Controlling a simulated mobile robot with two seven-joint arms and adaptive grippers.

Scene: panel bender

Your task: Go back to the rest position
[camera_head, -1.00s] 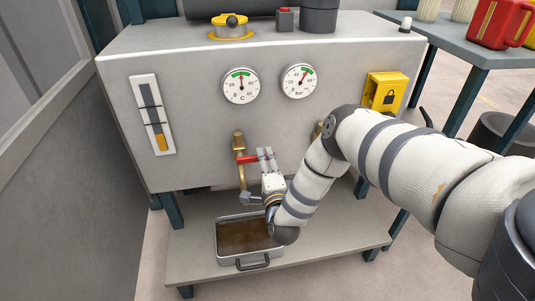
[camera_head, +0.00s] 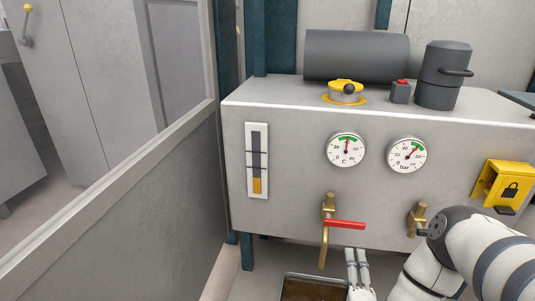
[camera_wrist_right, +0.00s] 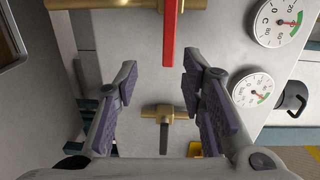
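My right gripper (camera_head: 357,256) is low in the head view, just below the free end of the red lever (camera_head: 345,224). In the right wrist view, the gripper (camera_wrist_right: 160,78) is open with nothing between its purple-padded fingers. The red lever (camera_wrist_right: 171,30) shows beyond the fingertips, apart from them. In the head view the lever points right, almost level, from a brass valve (camera_head: 327,208) on the grey machine front. My left gripper is not in view.
A second brass valve (camera_head: 417,218) is right of the first. The machine (camera_head: 290,135) carries two gauges, a level indicator (camera_head: 257,160) and a yellow lock box (camera_head: 500,183). A metal pan (camera_head: 312,288) with brown liquid is below. A grey partition (camera_head: 170,215) stands at the left.

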